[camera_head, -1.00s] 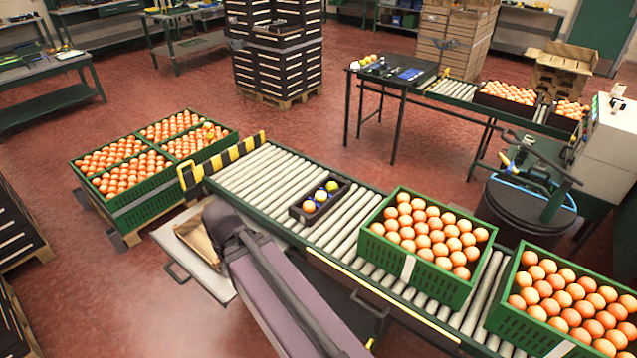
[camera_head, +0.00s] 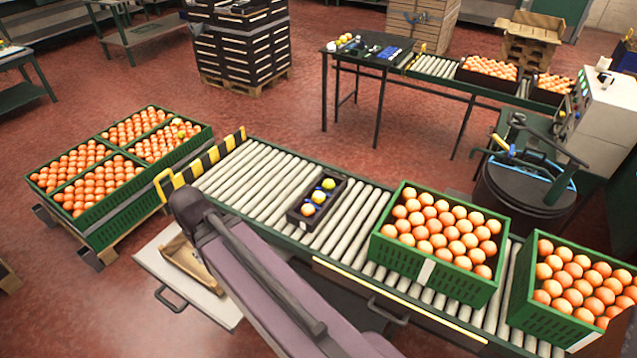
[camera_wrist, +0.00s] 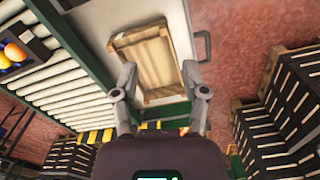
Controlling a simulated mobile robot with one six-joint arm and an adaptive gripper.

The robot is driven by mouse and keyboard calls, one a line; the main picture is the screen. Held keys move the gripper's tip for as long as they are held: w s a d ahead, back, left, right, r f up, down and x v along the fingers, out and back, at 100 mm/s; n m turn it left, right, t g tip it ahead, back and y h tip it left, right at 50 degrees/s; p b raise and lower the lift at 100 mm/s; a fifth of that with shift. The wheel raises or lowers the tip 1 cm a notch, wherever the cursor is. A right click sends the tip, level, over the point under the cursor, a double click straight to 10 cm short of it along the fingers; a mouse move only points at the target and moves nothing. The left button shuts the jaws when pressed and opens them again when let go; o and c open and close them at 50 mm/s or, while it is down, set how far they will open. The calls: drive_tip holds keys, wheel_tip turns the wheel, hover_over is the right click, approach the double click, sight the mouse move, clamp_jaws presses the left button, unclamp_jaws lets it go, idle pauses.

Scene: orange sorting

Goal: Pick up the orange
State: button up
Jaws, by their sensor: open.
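Many oranges fill a green crate (camera_head: 372,245) on the roller conveyor, and a second green crate (camera_head: 520,310) to its right. A small dark tray (camera_head: 297,222) on the conveyor holds a few fruits, one orange (camera_head: 308,210) and others yellowish. In the wrist view the tray's orange fruit (camera_wrist: 15,52) shows at the upper left edge. My gripper (camera_wrist: 163,92) is open and empty in the wrist view, with a wooden crate (camera_wrist: 152,65) beyond its fingers. In the head view my arm hides whatever is at the gripper.
Green crates of oranges (camera_head: 98,205) stand on a pallet at left. The roller conveyor (camera_head: 262,180) is bare left of the tray. A yellow-black striped barrier (camera_head: 205,162) marks its end. A black bin (camera_head: 522,195) stands behind the conveyor at right.

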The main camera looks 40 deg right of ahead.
drive_tip(key=shift+w+d, duration=0.3)
drive_tip(key=shift+w, duration=0.1)
drive_tip(key=o, duration=0.3)
drive_tip(key=shift+d, duration=0.1)
drive_tip(key=shift+o, duration=0.5)
drive_tip(key=shift+w+d, duration=0.1)
drive_tip(key=shift+w, duration=0.05)
drive_tip(key=w+d+f+m+h+b, duration=0.1)
drive_tip(key=w+d+f+m+b, duration=0.4)
drive_tip(key=d, duration=0.7)
drive_tip(key=w+d+f+m+t+h+b, duration=0.1)
drive_tip(key=w+d+m+h+b, duration=0.15)
drive_tip(key=d+m, duration=0.6)
drive_tip(key=w+d+f+m+h+b, duration=0.1)
drive_tip(key=w+d+f+m+b, duration=0.3)
drive_tip(key=d, duration=1.1)
drive_tip(key=d+f+m+h+b, duration=0.1)
drive_tip(key=d+m, duration=0.4)
drive_tip(key=d, duration=0.9)
drive_tip(key=shift+s+d+f+g+h+b, duration=0.2)
drive_tip(key=shift+d+g+h+b, duration=0.15)
drive_tip(key=shift+b, duration=0.55)
